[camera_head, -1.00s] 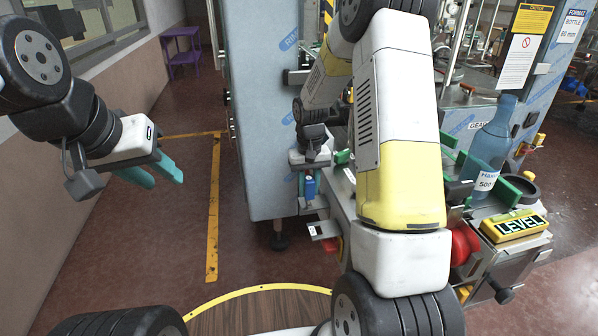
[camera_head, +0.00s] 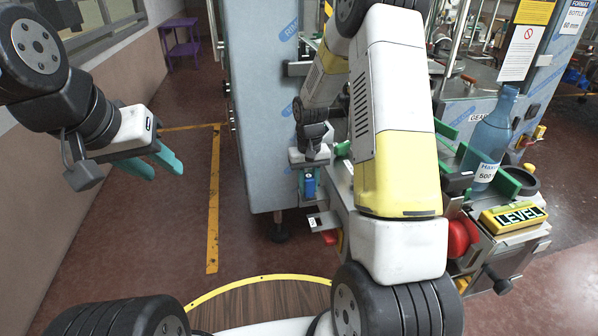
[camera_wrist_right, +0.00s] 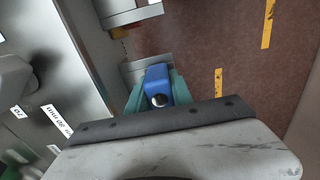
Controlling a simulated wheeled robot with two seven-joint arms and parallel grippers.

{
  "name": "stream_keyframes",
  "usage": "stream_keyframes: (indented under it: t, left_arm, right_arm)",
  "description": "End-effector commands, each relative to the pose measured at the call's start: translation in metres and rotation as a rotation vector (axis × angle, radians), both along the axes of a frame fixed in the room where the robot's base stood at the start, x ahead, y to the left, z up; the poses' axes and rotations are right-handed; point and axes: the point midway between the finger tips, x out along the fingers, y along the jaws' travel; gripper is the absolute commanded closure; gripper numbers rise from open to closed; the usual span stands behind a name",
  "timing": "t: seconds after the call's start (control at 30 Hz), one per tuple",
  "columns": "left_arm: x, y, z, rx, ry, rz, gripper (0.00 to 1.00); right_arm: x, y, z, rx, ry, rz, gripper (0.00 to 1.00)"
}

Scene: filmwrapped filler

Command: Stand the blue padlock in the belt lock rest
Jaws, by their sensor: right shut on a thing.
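The blue padlock (camera_head: 309,184) is held in my right gripper (camera_head: 309,172), beside the grey cabinet. In the right wrist view the padlock (camera_wrist_right: 157,80) sits between the teal fingers, with a round dark and bright spot on its near end. A small metal plate with a white tag (camera_head: 318,221) lies just below the padlock in the head view; it may be the belt lock rest, but I cannot tell for sure. Whether padlock and plate touch is unclear. My left gripper (camera_head: 158,167) is at the left, its teal fingers apart and empty.
The grey cabinet (camera_head: 262,120) stands close left of my right gripper. To the right are the conveyor with green guides (camera_head: 505,178), a blue bottle (camera_head: 489,140), a red knob (camera_head: 461,236) and a yellow level (camera_head: 512,216).

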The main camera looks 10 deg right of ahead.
Motion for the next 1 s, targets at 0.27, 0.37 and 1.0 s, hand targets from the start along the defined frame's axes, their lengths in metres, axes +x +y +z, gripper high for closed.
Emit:
stream_keyframes:
  t: [0.27, 0.37, 1.0]
  left_arm:
    - [0.0000, 0.0000, 0.0000, 0.000, 0.000, 0.000, 0.64]
    - [0.0000, 0.0000, 0.0000, 0.000, 0.000, 0.000, 0.64]
    - [0.0000, 0.0000, 0.0000, 0.000, 0.000, 0.000, 0.64]
  right_arm:
    - [0.0001, 0.0001, -0.0023, 0.000, 0.000, 0.000, 1.00]
    - [0.0000, 0.0000, -0.0032, 0.000, 0.000, 0.000, 1.00]
    - [-0.0002, 0.0001, -0.0064, 0.000, 0.001, 0.000, 0.48]
